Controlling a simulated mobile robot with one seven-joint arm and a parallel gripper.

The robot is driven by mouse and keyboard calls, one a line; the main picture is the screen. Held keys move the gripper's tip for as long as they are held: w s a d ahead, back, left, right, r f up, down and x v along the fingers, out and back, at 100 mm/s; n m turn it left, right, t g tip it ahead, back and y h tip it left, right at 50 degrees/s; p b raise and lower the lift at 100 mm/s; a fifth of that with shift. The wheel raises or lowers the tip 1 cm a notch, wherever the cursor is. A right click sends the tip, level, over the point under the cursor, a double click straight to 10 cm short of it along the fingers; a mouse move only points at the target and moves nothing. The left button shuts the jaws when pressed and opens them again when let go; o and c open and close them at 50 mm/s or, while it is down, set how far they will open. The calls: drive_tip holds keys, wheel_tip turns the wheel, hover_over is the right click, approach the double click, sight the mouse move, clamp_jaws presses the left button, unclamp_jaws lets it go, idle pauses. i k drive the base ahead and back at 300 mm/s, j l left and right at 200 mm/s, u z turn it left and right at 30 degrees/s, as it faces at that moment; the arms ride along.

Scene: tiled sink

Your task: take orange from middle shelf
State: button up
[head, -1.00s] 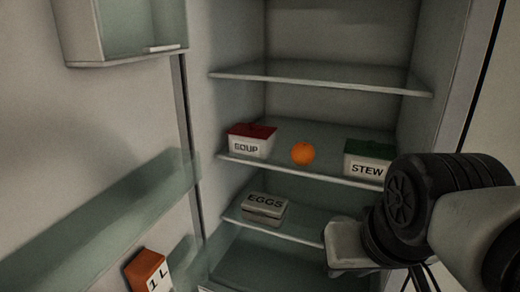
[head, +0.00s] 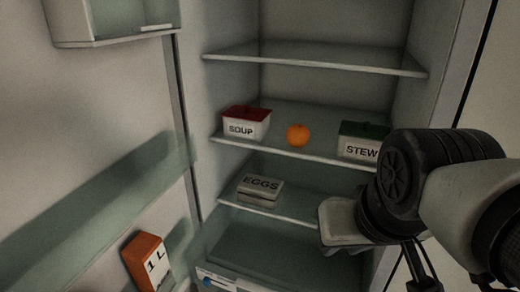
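The orange (head: 297,135) sits on the middle shelf (head: 290,152) of the open fridge, between a red-lidded SOUP box and a green-lidded STEW box. My gripper (head: 343,250) is at the lower right, in front of the fridge and lower in the picture than the orange. It appears apart from the orange. The pale gripper body shows, but its fingers are mostly hidden or too dark to make out.
The SOUP box (head: 246,124) is left of the orange and the STEW box (head: 361,142) is right of it. An EGGS carton (head: 260,190) lies on the shelf below. The upper shelf (head: 315,57) is empty. The open door at left holds a 1 L carton (head: 147,262).

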sight(297, 135)
drive_tip(key=i+j+z, duration=0.1)
drive_tip(key=j+z, duration=0.15)
drive_tip(key=z, duration=0.15)
drive_tip(key=j+z, duration=0.25)
drive_tip(key=z, duration=0.15)
drive_tip(key=j+z, duration=0.25)
drive_tip(key=z, duration=0.2)
drive_tip(key=i, duration=0.05)
